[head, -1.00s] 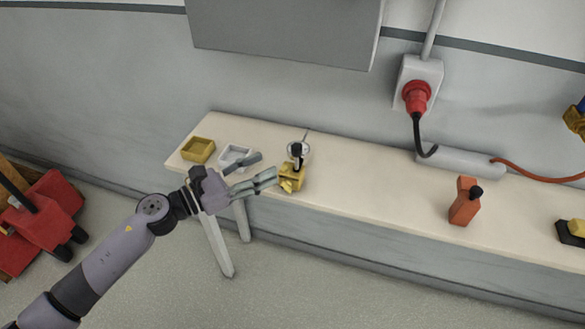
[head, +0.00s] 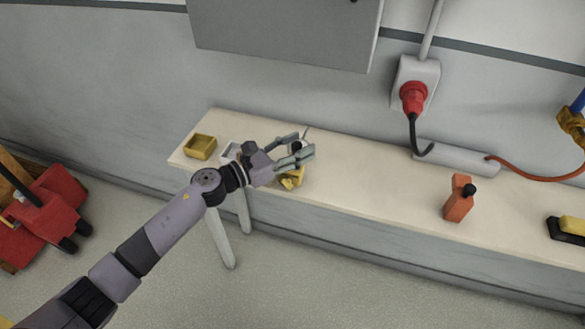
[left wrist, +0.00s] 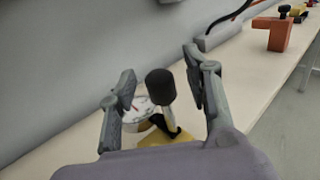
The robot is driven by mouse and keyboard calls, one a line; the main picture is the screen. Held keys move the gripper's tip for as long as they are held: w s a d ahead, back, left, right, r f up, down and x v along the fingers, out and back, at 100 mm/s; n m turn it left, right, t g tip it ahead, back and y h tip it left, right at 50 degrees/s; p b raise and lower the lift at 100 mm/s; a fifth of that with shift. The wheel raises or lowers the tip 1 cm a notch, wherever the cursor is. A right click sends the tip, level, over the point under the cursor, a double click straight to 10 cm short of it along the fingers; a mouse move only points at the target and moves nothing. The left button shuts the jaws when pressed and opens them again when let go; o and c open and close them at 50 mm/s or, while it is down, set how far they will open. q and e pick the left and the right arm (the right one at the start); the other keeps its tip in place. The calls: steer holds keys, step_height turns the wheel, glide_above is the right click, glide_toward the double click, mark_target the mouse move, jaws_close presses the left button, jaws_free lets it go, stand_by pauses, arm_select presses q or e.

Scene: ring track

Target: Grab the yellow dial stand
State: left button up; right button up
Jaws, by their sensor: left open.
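The yellow dial stand (head: 291,180) stands on the bench near its front edge, partly hidden behind my left gripper (head: 306,146) in the head view. In the left wrist view its yellow base (left wrist: 165,139), black knob and white dial with a red needle show between the fingers. My left gripper (left wrist: 163,90) is open, with one finger on each side of the upper part of the stand. I cannot tell whether a finger touches it. My right gripper is not in view.
A yellow tray (head: 200,147) and a white tray (head: 229,151) are at the bench's left end. An orange block with a black knob (head: 459,198) stands to the right, with clear bench (head: 375,180) between. A grey power strip (head: 455,158) lies along the wall.

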arm_select(q)
steer(key=shift+c, duration=0.2)
jaws_close()
stand_by(0.7)
steer(key=shift+w+r, duration=0.1)
steer(key=shift+r, duration=0.15)
